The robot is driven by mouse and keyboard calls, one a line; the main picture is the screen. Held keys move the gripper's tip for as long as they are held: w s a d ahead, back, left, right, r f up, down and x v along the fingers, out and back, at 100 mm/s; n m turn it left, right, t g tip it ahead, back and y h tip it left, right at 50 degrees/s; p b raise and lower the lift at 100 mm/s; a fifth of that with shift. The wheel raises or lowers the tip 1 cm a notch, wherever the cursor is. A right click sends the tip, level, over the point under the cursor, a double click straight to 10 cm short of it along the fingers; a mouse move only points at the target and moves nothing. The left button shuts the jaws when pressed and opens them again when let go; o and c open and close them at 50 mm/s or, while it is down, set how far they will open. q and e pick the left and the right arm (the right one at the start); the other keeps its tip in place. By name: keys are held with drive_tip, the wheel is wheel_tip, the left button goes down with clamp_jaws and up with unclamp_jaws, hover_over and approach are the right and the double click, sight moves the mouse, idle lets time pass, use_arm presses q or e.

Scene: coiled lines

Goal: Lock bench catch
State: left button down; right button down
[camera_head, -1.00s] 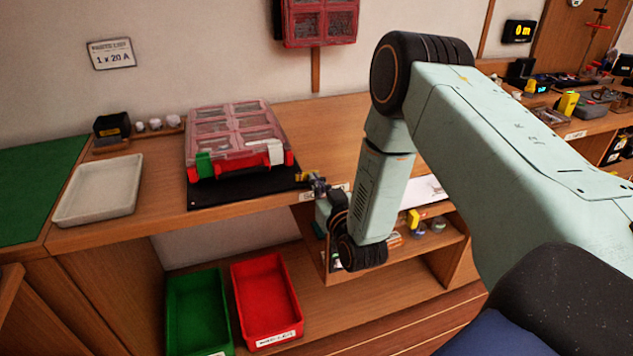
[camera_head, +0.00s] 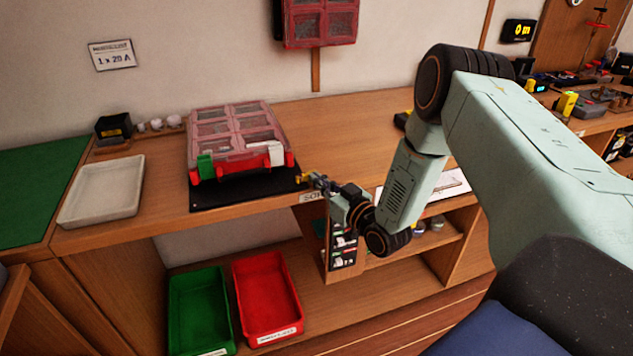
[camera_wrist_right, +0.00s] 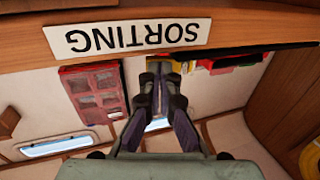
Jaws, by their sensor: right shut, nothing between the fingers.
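The organizer case (camera_head: 236,133) with a red base and a clear pinkish lid lies on a black mat (camera_head: 232,194) on the bench. I cannot tell whether either is locked. My right gripper (camera_head: 304,178) is shut and empty, just right of the case's front right corner and apart from it. In the right wrist view its fingertips (camera_wrist_right: 160,70) point past the SORTING label (camera_wrist_right: 128,36); part of the case (camera_wrist_right: 228,63) shows beside them. My left gripper is out of view.
A white tray (camera_head: 66,208) and a black box (camera_head: 113,128) stand left of the case. A green bin (camera_head: 200,310) and a red bin (camera_head: 267,300) are below the bench. A second red case (camera_head: 320,22) hangs on the wall.

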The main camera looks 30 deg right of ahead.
drive_tip(key=n+y, duration=0.1)
drive_tip(key=y, duration=0.1)
drive_tip(key=d+n+y, duration=0.1)
drive_tip(key=y, duration=0.1)
drive_tip(key=shift+w+n+g, duration=0.3)
drive_tip(key=shift+w+g, duration=0.1)
drive_tip(key=shift+w+d+b, duration=0.15)
drive_tip(key=shift+w+b, duration=0.1)
drive_tip(key=shift+w, duration=0.4)
drive_tip(key=shift+w+d+b, duration=0.15)
drive_tip(key=shift+w+b, duration=0.05)
drive_tip(key=shift+w, duration=0.4)
drive_tip(key=shift+b+x, duration=0.45)
drive_tip(key=shift+x, duration=0.4)
drive_tip(key=shift+d, duration=0.15)
